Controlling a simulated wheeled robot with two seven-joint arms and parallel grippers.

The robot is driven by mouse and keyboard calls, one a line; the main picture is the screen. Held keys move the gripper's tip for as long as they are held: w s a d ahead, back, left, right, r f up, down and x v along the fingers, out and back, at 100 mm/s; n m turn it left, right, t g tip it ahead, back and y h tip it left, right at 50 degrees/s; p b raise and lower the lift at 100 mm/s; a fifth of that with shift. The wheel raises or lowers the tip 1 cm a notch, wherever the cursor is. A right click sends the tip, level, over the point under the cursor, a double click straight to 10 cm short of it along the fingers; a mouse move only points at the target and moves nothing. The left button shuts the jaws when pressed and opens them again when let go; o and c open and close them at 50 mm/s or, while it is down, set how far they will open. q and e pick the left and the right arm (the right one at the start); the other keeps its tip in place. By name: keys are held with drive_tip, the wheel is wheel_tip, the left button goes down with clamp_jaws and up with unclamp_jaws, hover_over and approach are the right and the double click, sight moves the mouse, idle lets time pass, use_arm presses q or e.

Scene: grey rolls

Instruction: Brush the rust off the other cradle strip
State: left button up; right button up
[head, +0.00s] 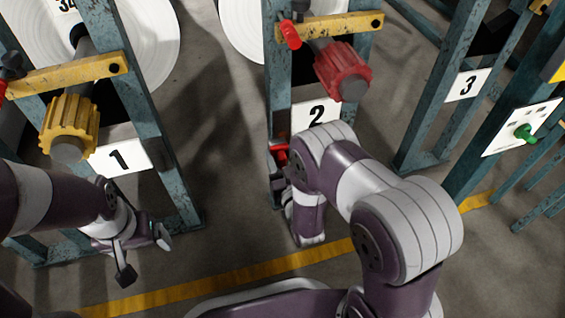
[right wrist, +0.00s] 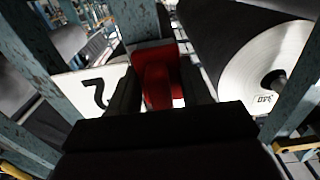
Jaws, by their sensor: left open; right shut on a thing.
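My right gripper (right wrist: 158,76) is shut on a red thing (right wrist: 154,60), which shows between its dark fingers in the right wrist view. In the head view the red thing (head: 279,153) is partly hidden by my right arm, close to the blue-green post of stand 2. I cannot tell whether it is a brush, and no bristles show. My left gripper (head: 144,256) is open and empty, low at the left, in front of stand 1. No cradle strip or rust patch on one can be told apart for sure.
Stand 1 has a yellow knob (head: 69,128); stand 2 has a red knob (head: 342,72). Number plates 1 (head: 121,157), 2 (head: 316,114) and 3 (head: 467,85) hang on the frames. A panel with a green knob (head: 524,132) is at right. Floor between stands 1 and 2 is clear.

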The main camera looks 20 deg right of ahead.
sight(283, 165)
drive_tip(key=shift+w, duration=0.95)
idle(0.5)
drive_tip(key=d, duration=0.4)
drive_tip(key=shift+w, duration=0.15)
drive_tip(key=shift+w+a+r, duration=0.1)
drive_tip(key=shift+a, duration=0.95)
drive_tip(key=shift+a+r, duration=0.1)
drive_tip(key=shift+a, duration=0.9)
drive_tip(key=shift+p, duration=0.35)
drive_tip(key=s+p, duration=0.2)
drive_tip(key=s, duration=0.3)
drive_tip(key=shift+s+f, duration=0.1)
drive_tip(key=shift+s, duration=0.15)
drive_tip(key=shift+s+d+f, duration=0.1)
drive_tip(key=shift+s, duration=0.2)
